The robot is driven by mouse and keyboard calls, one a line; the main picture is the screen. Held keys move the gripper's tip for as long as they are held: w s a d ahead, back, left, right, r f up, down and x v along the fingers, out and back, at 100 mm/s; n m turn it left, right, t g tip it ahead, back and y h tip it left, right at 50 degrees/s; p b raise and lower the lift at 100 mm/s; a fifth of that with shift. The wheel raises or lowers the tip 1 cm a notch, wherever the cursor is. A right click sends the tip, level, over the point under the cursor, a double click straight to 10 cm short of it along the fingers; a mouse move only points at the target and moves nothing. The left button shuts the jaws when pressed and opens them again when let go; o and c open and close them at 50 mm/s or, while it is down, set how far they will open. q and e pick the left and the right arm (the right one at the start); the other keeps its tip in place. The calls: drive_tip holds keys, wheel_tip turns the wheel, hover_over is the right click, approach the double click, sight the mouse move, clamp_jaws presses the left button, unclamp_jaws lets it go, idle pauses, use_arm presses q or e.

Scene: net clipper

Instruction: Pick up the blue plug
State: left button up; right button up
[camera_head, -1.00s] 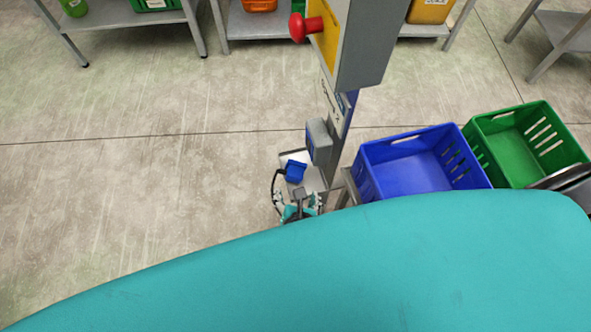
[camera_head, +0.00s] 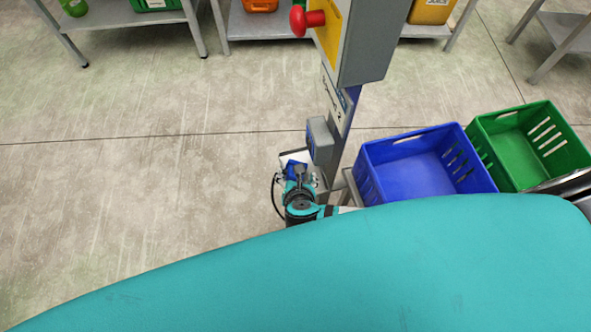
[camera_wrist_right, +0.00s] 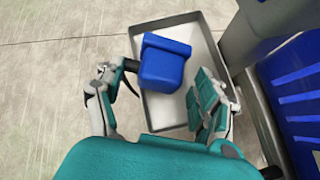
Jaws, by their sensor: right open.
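The blue plug (camera_wrist_right: 164,65) lies in a shallow grey-rimmed tray (camera_wrist_right: 196,40), with a dark end at its left side. In the head view the plug (camera_head: 292,168) is mostly hidden behind my right gripper (camera_head: 298,178). In the right wrist view my right gripper (camera_wrist_right: 162,92) is open. Its left finger is left of the plug and its right finger is to the right, over the tray. The plug sits between and slightly ahead of the fingertips, with a gap on the right. My left gripper is not in view.
A grey post with a box and red button (camera_head: 306,20) rises directly behind the tray. A blue crate (camera_head: 372,172) and a green crate (camera_head: 553,125) stand to the right. Open floor (camera_head: 130,180) lies left. Shelves line the back.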

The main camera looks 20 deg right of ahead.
sight(295, 179)
drive_tip(key=shift+c, duration=0.4)
drive_tip(key=c, duration=1.3)
drive_tip(key=shift+r, duration=0.15)
drive_tip(key=shift+r, duration=0.25)
wheel_tip(295, 179, up, 3)
drive_tip(key=shift+r+p, duration=0.15)
drive_tip(key=shift+p, duration=0.35)
drive_tip(key=s+a, duration=0.2)
drive_tip(key=s, duration=0.2)
drive_tip(key=s+a, duration=0.3)
drive_tip(key=s, duration=0.2)
drive_tip(key=s+a+r, duration=0.1)
drive_tip(key=s+a, duration=0.2)
drive_tip(key=s, duration=0.1)
drive_tip(key=shift+s+a, duration=0.2)
drive_tip(key=shift+s, duration=0.15)
